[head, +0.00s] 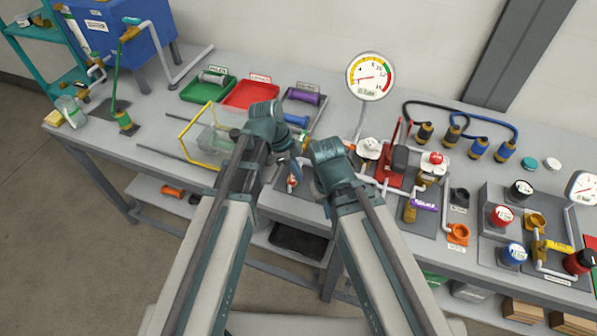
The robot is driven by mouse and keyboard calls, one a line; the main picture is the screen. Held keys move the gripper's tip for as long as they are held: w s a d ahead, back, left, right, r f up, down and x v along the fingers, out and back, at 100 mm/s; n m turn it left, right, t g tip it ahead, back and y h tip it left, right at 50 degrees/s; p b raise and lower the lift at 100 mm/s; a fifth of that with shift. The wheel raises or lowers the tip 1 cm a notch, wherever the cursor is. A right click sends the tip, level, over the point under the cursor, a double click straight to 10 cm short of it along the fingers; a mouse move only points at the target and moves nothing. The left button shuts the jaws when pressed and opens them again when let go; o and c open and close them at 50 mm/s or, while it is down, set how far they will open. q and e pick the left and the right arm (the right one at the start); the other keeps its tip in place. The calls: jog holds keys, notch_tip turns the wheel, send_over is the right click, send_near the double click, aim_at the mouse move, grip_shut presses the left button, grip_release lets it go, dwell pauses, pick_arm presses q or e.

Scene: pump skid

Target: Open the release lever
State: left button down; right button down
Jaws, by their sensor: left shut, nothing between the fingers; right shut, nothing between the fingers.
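My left gripper (294,165) is at the middle of the bench's front edge, partly hidden behind its own wrist; it is shut and empty. My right gripper (327,205) is just right of it and lower, mostly hidden by its wrist, also shut and empty. A red upright handle (396,132) stands on a red base plate (386,182) beside a dark grey block (400,158), to the right of both grippers. It looks like a lever, but I cannot tell for certain that it is the release lever. Neither gripper appears to touch it.
A dial gauge (370,76) on a thin stand rises behind the grippers. A yellow-framed clear box (208,135) and coloured trays (251,95) lie left. Red-capped (436,158) and other pipe fittings crowd the right, with hoses (460,108) behind.

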pick_arm(q)
jog(key=shift+w, duration=0.8)
jog(key=shift+d, duration=0.1)
jog(key=shift+s+d, duration=0.1)
jog(key=shift+d, duration=0.15)
jog(key=d, duration=0.3)
jog(key=shift+s+d+r, duration=0.15)
jog(key=shift+s, duration=0.25)
jog(key=p+v, duration=0.9)
jog(key=shift+w+a+r, duration=0.25)
jog(key=shift+a+r, duration=0.05)
jog(key=shift+r, duration=0.05)
